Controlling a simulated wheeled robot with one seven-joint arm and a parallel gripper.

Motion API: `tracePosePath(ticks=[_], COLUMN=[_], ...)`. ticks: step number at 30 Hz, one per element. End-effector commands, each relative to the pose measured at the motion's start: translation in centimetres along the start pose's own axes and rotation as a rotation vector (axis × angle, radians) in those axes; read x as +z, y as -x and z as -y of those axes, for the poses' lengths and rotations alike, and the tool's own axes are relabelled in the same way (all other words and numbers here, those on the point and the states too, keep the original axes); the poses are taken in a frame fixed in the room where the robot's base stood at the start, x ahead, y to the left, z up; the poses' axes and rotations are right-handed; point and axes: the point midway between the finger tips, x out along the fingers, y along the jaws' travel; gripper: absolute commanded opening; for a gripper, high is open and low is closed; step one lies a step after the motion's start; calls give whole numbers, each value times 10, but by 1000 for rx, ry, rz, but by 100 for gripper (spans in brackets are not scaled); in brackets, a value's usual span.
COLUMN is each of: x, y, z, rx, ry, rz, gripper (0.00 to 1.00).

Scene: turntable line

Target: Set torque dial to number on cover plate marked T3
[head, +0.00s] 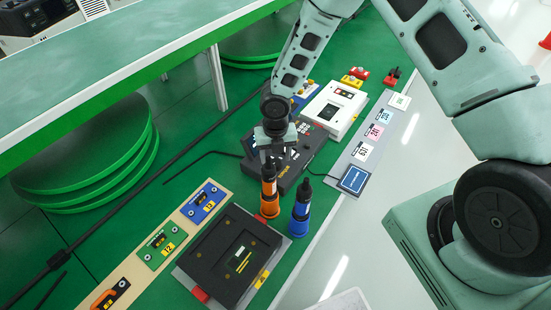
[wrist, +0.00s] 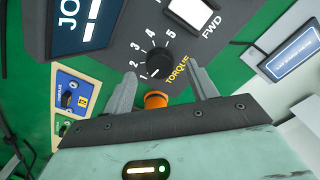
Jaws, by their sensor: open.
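The torque dial (wrist: 157,63) is a dark knob on a dark panel, ringed by numbers 1 to 5 beside the yellow word TORQUE. A small light mark on it seems to face the 1, but this is hard to tell. The panel belongs to the dark control unit (head: 289,174) in the head view. My gripper (wrist: 165,76) is open and empty, its fingers either side of the dial's lower area; it also shows over the unit in the head view (head: 271,152). A blue cover plate (head: 204,202) with a yellow tag, seemingly T3, lies on the beige strip; its number is unreadable.
An orange-handled tool (head: 269,192) and a blue-handled tool (head: 301,209) stand upright close to the unit. A black tray (head: 213,252) lies nearer. A green plate (head: 157,250) sits on the strip. A white device (head: 335,110) stands beyond the unit.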

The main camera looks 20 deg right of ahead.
Motion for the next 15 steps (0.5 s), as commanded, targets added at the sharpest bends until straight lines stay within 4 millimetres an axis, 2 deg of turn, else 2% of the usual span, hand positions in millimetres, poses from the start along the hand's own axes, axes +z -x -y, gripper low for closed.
tracePosePath(ticks=[6,15], x=[0,0], y=[-22,-26], z=[0,0], rx=[-1,0], ry=[-1,0], rz=[0,1], gripper=[57,57])
